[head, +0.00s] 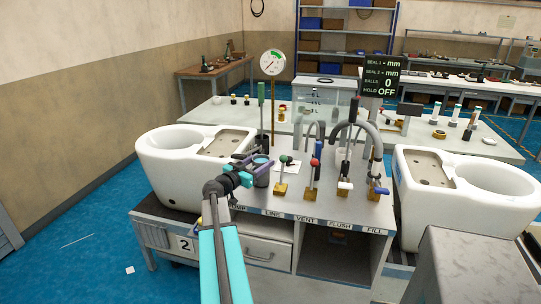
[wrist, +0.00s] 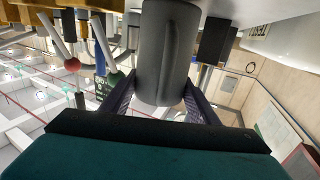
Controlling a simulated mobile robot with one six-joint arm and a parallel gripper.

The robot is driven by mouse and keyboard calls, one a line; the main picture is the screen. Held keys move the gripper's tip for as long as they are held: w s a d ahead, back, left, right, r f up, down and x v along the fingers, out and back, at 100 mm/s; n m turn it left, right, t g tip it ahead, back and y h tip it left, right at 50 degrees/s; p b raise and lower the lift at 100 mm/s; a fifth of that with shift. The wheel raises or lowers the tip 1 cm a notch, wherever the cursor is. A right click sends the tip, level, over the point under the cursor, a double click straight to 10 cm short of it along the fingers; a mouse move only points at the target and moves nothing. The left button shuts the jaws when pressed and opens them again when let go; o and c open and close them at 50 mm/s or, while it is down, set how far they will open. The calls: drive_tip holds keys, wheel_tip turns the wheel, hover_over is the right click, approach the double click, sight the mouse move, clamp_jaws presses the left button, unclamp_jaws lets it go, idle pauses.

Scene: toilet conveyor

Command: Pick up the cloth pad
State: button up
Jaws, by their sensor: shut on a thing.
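My gripper (head: 256,163) is at the left part of the grey bench, around a dark grey cup (head: 262,178) with a blue top. In the wrist view my gripper's purple fingers (wrist: 160,95) are on either side of the dark grey cylinder (wrist: 167,50) and shut on it. I cannot tell whether the cup is clear of the bench top. I cannot pick out the cloth pad for certain. The blue patch (head: 261,160) at the cup's mouth is too small to identify.
Levers with red (head: 314,163) and green knobs stand just right of the cup. White toilet bowls flank the bench, left (head: 165,155) and right (head: 480,190). A gauge (head: 272,62) rises behind. A white sheet (head: 288,166) lies nearby. Floor at left is mostly clear.

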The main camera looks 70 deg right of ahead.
sight(266, 158)
idle(0.3)
drive_tip(key=p+x, duration=0.3)
drive_tip(key=x, duration=0.1)
drive_tip(key=shift+s+d+r+p, duration=0.15)
drive_tip(key=shift+d+r+p, duration=0.05)
drive_tip(key=shift+d+p, duration=0.2)
drive_tip(key=shift+a+f+p, duration=0.15)
drive_tip(key=shift+a+p, duration=0.05)
drive_tip(key=shift+p, duration=0.5)
drive_tip(key=shift+f+b, duration=0.35)
drive_tip(key=shift+b, duration=0.05)
drive_tip(key=o, duration=1.4)
drive_tip(key=shift+r+p, duration=0.3)
drive_tip(key=shift+p, duration=0.2)
drive_tip(key=b+v, duration=0.3)
drive_tip(key=v, duration=0.8)
drive_tip(key=shift+f+b, duration=0.1)
drive_tip(key=shift+b, duration=0.25)
drive_tip(key=shift+w+a, duration=0.2)
drive_tip(key=shift+a, duration=0.3)
